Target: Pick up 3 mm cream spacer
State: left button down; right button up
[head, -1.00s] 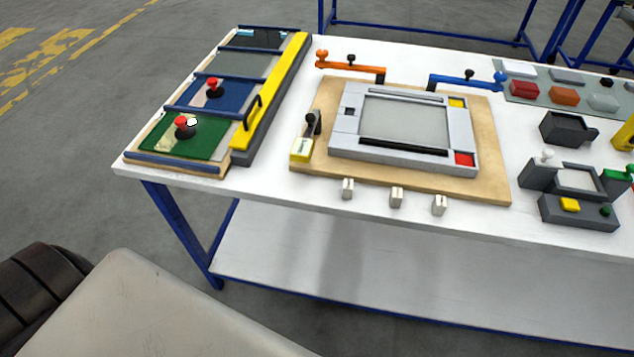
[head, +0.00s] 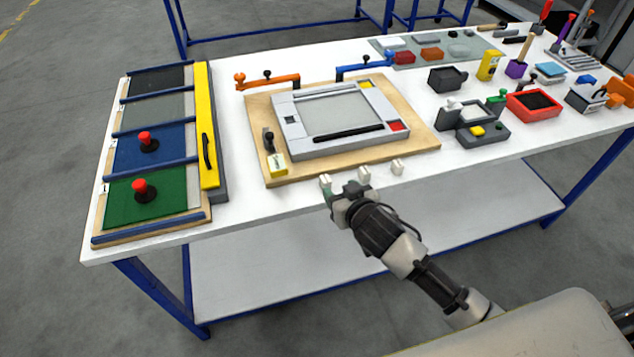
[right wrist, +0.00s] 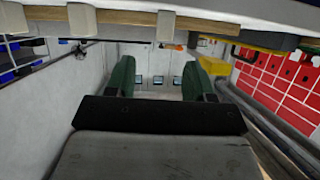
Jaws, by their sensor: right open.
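Three small cream blocks stand in a row at the table's front edge in the head view: a left one (head: 326,180), a middle one (head: 363,174) and a right one (head: 397,167). No size marking is readable, so I cannot tell which is the 3 mm spacer. My right gripper (head: 345,188) is at the front edge, close to the left and middle blocks. In the right wrist view its green fingers (right wrist: 160,78) are apart with nothing between them. Pale blocks (right wrist: 82,18) (right wrist: 166,25) show along the top there, beyond the fingers. My left gripper is not in view.
Behind the blocks is a wooden board (head: 430,140) with a grey frame (head: 285,110), an orange lever (head: 268,82) and a blue lever (head: 365,68). A panel rack with a yellow bar (head: 207,130) stands left. Containers, including a red tray (head: 533,105), crowd the right.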

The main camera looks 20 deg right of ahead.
aim_at(326, 178)
jog(key=x, duration=0.3)
jog(key=shift+w+a, duration=0.15)
jog(key=shift+a, duration=0.05)
jog(key=p+x, duration=0.1)
jog(key=x, duration=0.3)
jog(key=shift+w+f, duration=0.1)
grip_shut()
